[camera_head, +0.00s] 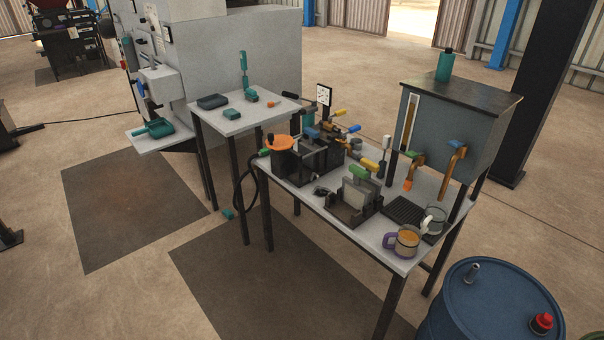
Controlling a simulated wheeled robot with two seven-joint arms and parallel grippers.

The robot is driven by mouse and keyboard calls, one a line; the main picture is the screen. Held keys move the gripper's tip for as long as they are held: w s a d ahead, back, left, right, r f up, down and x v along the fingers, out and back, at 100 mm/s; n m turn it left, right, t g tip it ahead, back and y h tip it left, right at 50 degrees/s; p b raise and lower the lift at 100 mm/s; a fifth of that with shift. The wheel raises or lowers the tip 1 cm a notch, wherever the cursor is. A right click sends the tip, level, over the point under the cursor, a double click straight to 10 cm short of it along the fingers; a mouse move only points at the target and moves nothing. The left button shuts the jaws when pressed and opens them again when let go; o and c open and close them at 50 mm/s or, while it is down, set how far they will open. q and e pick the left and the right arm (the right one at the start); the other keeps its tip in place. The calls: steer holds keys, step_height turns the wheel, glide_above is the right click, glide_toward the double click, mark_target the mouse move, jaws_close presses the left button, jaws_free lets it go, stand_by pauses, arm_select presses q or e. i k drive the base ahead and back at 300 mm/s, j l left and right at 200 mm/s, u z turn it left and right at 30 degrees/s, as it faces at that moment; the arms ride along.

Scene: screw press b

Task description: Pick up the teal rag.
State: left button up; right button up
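Several teal things show, and I cannot tell for certain which is the rag. A small flat teal piece (227,214) lies on the floor by the foot of the small table; it is too small to make out folds. A teal block-like piece (232,113) lies on the small table. Another teal piece (251,96) lies there beside an upright teal tool (243,62). A larger teal object with a handle (156,128) rests on the grey machine's shelf. Neither of my grippers is in view.
The long table (300,186) carries an orange-topped pot (282,143), clamps, and mugs (407,241). A blue drum (480,305) is at lower right. A black hose (238,190) hangs near the floor piece. Dark mats (130,200) lie on open floor at left.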

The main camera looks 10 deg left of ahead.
mark_target(232, 115)
steer(key=i+j+z, duration=0.1)
steer(key=j, duration=0.2)
steer(key=i+j+z, duration=0.1)
steer(key=i+j, duration=0.3)
steer(key=j, duration=0.3)
steer(key=i+j+z, duration=0.15)
steer(key=j, duration=0.2)
